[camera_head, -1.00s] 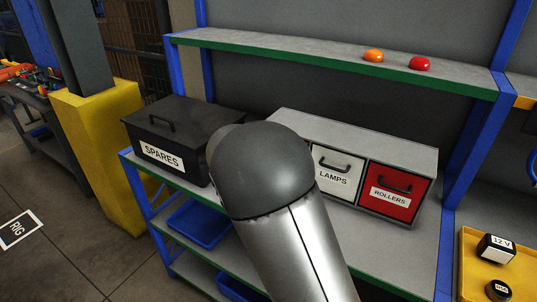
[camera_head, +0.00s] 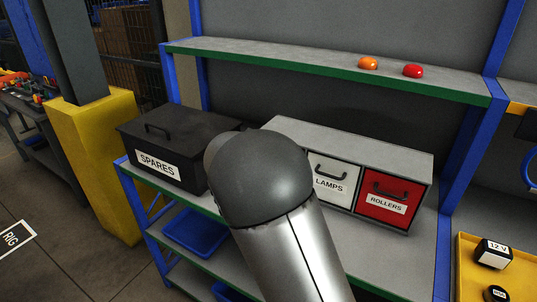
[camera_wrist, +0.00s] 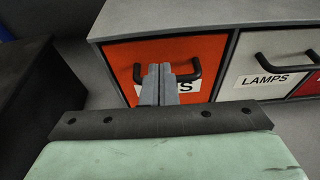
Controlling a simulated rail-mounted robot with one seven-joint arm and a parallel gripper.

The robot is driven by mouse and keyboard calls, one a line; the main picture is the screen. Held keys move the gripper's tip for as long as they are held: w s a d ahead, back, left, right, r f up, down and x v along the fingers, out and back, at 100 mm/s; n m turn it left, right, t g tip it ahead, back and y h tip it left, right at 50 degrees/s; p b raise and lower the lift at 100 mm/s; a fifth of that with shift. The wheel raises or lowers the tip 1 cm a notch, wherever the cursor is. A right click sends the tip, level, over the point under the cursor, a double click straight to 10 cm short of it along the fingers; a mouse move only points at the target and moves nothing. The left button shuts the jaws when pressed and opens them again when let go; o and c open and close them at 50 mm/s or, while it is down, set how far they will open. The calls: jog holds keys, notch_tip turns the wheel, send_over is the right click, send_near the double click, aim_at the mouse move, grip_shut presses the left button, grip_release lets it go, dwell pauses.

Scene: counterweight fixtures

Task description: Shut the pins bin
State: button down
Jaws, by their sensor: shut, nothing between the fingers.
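The pins bin (camera_wrist: 190,55) is an orange-fronted drawer at the left end of the grey cabinet, with a black bar handle (camera_wrist: 196,69). Its label is mostly covered by my fingers; only the end of the word shows. Its front looks about level with the cabinet frame, though a small gap is hard to judge. My gripper (camera_wrist: 157,70) is shut and empty, its fingertips in front of the handle's middle; contact cannot be told. In the head view my arm hides the gripper and this bin.
The white LAMPS bin (camera_head: 326,169) and red ROLLERS bin (camera_head: 393,189) sit to the right in the same cabinet (camera_head: 345,143). A black SPARES box (camera_head: 165,160) stands to the left on the bench. A shelf (camera_head: 300,62) with orange and red domes runs above.

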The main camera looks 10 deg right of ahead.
jog(key=s+a+r+b, duration=0.1)
jog(key=s+a+r, duration=0.4)
jog(key=s+r, duration=0.3)
jog(key=s+d+f+m+g+y, duration=0.1)
jog(key=s+d+f+m+g, duration=0.3)
jog(key=s+d+m, duration=0.25)
jog(key=s+d+f+m+g+y, duration=0.1)
jog(key=s+d+f+m+g, duration=0.25)
jog(key=s+d+m, duration=0.35)
jog(key=s+a+f+m+g+y, duration=0.1)
jog(key=s+f+m+y, duration=0.2)
jog(key=s+m, duration=0.4)
jog(key=s+a+f+m+g+y, duration=0.2)
jog(key=s+m, duration=0.5)
jog(key=s, duration=0.4)
jog(key=shift+s+a+f+m+y, duration=0.25)
jog(key=shift+s+f+m+y, duration=0.1)
jog(key=shift+f+y, duration=0.6)
jog(key=shift+r, duration=0.2)
